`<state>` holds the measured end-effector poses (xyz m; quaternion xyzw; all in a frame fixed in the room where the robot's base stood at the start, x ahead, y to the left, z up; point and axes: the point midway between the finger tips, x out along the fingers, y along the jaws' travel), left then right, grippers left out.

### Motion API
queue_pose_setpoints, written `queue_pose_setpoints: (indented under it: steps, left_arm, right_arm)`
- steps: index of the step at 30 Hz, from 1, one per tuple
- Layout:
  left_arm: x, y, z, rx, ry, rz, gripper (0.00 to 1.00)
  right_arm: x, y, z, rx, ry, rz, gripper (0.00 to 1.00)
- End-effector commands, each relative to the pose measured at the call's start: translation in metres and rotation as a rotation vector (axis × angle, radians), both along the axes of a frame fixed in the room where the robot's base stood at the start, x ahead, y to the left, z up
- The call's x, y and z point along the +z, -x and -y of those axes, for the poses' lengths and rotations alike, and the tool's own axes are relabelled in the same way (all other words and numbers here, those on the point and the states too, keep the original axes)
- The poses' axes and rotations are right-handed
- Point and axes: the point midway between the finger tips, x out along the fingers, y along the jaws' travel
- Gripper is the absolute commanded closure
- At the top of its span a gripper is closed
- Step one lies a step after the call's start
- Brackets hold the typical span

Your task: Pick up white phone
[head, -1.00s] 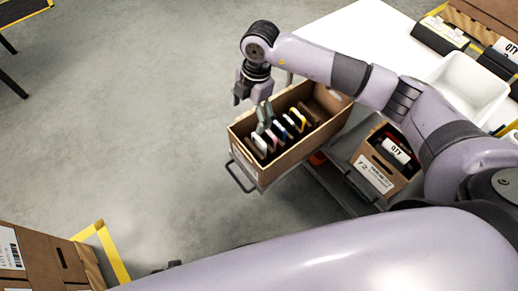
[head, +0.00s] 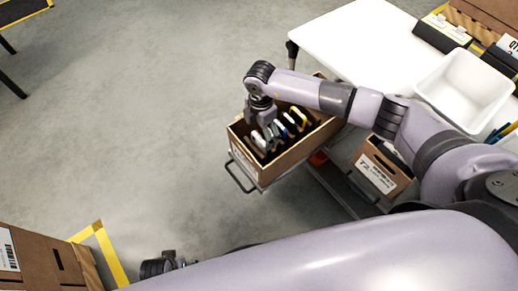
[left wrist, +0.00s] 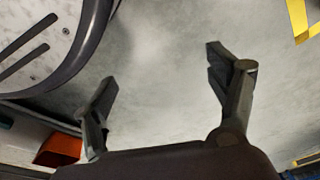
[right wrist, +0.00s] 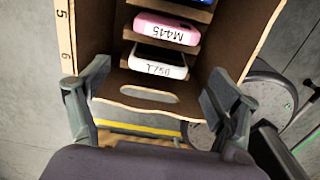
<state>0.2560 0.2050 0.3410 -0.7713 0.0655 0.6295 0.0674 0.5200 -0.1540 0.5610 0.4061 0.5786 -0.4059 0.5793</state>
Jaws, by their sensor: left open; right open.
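The white phone (right wrist: 158,62) sits in the slot nearest the carton's end wall in the right wrist view, with dark lettering on its edge. A pink phone (right wrist: 167,32) sits in the slot behind it. The tilted brown carton (head: 288,157) holds several phones in the head view. My right gripper (right wrist: 158,73) is open, its fingers spread on either side of the white phone and apart from it. In the head view the right gripper (head: 265,119) is over the carton's left end, partly hiding the phones. My left gripper (left wrist: 161,68) is open and empty above the floor.
A second carton (head: 382,170) stands right of the phone carton. A white table (head: 355,40) with a white bin (head: 466,88) is behind. The carton's end wall has a handle cutout (right wrist: 150,94). Open floor lies to the left.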

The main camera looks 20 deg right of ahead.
Motion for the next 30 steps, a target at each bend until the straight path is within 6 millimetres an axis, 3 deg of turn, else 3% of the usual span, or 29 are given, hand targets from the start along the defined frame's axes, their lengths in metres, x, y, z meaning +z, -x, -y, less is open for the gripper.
queue_pose_setpoints:
  steps: [7,17,30]
  left_arm:
    - [0.022,-0.013,0.001,0.003,0.002,0.018,0.2]
    - [0.029,-0.015,0.002,0.003,0.001,0.019,0.2]
    - [0.029,-0.015,0.002,0.003,0.001,0.019,0.2]
  right_arm:
    - [-0.039,0.001,-0.005,0.0,0.0,-0.002,0.17]
    - [-0.045,0.001,-0.005,0.001,-0.002,0.0,0.17]
    - [-0.045,0.001,-0.005,0.001,-0.002,-0.001,0.45]
